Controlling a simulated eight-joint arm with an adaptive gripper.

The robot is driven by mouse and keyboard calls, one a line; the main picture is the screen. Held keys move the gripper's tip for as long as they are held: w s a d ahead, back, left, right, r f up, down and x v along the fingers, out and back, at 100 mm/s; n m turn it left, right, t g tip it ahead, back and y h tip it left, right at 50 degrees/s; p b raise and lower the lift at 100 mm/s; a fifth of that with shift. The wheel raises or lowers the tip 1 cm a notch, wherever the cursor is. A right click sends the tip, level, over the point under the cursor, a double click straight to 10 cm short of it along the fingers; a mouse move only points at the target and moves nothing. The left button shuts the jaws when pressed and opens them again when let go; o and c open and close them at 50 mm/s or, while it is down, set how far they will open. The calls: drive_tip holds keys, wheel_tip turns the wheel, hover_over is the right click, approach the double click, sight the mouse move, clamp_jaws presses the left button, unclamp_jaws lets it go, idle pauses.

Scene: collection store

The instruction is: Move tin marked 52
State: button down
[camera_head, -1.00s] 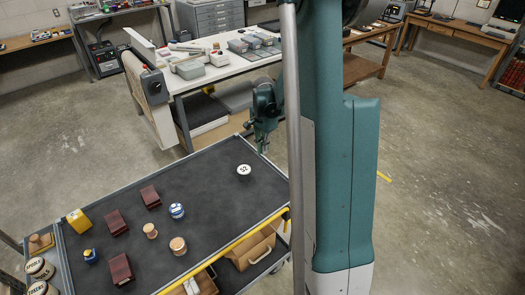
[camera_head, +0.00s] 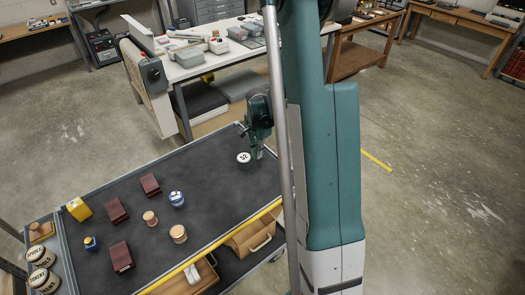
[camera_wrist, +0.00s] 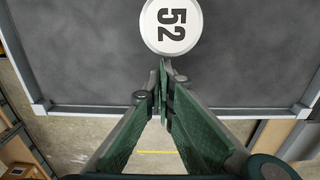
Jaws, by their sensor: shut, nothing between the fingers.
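The tin marked 52 (camera_head: 243,157) is a small round tin with a white lid and black digits. It stands upright on the dark top of the trolley (camera_head: 205,165), near its far right end. In the wrist view its lid (camera_wrist: 171,26) is at the top centre, just beyond my fingertips. My gripper (camera_head: 257,152) points down beside the tin, on its right. In the wrist view my gripper (camera_wrist: 165,75) has its green-padded fingers together at the tips with nothing between them. Whether the tips touch the tin I cannot tell.
Dark red boxes (camera_head: 150,184), a blue-and-white tin (camera_head: 176,198), wooden round pieces (camera_head: 178,233) and a yellow box (camera_head: 79,209) stand further left on the trolley. Lidded round tins (camera_head: 43,280) sit at its near left corner. A white worktable (camera_head: 190,70) is behind.

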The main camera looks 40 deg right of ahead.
drive_tip(key=shift+a, duration=0.45)
drive_tip(key=shift+a, duration=0.1)
drive_tip(key=a+b, duration=0.3)
drive_tip(key=a, duration=1.7)
drive_tip(key=shift+a+b, duration=0.15)
drive_tip(key=shift+b, duration=0.25)
drive_tip(key=shift+d, duration=0.95)
drive_tip(key=shift+d+b, duration=0.35)
drive_tip(key=shift+d, duration=0.7)
wheel_tip(320, 180, up, 10)
drive_tip(key=p, duration=0.1)
drive_tip(key=shift+p, duration=0.4)
drive_tip(key=shift+a+r, duration=0.1)
drive_tip(key=shift+r, duration=0.05)
